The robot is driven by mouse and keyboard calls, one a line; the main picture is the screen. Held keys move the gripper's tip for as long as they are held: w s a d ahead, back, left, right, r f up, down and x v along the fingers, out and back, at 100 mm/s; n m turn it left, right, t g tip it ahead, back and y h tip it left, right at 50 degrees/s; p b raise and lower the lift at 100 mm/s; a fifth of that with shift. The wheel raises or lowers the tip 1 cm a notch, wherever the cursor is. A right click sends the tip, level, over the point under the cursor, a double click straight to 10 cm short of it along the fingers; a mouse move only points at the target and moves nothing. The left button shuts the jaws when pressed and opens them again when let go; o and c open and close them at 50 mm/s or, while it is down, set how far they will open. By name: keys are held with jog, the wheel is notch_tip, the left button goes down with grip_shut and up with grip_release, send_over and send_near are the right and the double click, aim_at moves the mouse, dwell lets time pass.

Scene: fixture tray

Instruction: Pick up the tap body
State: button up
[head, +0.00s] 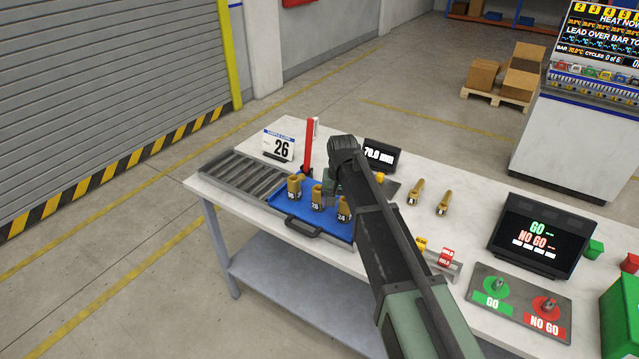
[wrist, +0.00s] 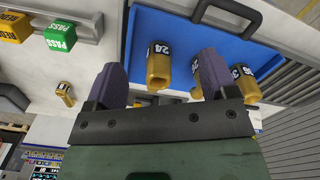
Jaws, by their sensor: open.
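Brass tap bodies with dark number labels stand in a blue tray (head: 279,203). In the head view one is at the left (head: 294,187), one marked 26 is in the middle (head: 317,198), and one marked 24 is at the right (head: 344,211), partly behind my arm. My gripper (wrist: 162,68) is open and empty above the tray. In the wrist view the tap body marked 24 (wrist: 158,68) shows between the fingers, apart from both. The right finger partly hides another tap body, and one more (wrist: 245,86) stands to its right. In the head view my arm hides the fingertips.
A grey roller rack (head: 245,178) adjoins the tray's left. A red post (head: 308,147) and a card reading 26 (head: 278,145) stand behind. Two loose brass pieces (head: 416,192) (head: 444,203) lie right of my arm. A GO/NO GO screen (head: 540,234) stands farther right.

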jog(key=m+p, duration=0.1)
send_near(319, 194)
jog(key=s+d, duration=0.1)
jog(key=w+a+f+m, duration=0.1)
jog(key=w+a+m, duration=0.1)
jog(key=w, duration=0.2)
jog(key=f+b, duration=0.4)
jog(key=f+m+b, duration=0.1)
jog(key=f+b, duration=0.3)
jog(key=f+m+b, duration=0.1)
jog(key=f+b, duration=0.2)
jog(key=b, duration=0.1)
jog(key=shift+s+d+f, duration=0.15)
jog(key=shift+d+f, duration=0.2)
jog(key=shift+f, duration=0.05)
jog(key=shift+r, duration=0.25)
jog(key=shift+c, duration=0.4)
jog(key=c, duration=1.3)
jog(key=shift+c, duration=0.2)
jog(key=shift+r+p, duration=0.1)
jog(key=shift+p, duration=0.25)
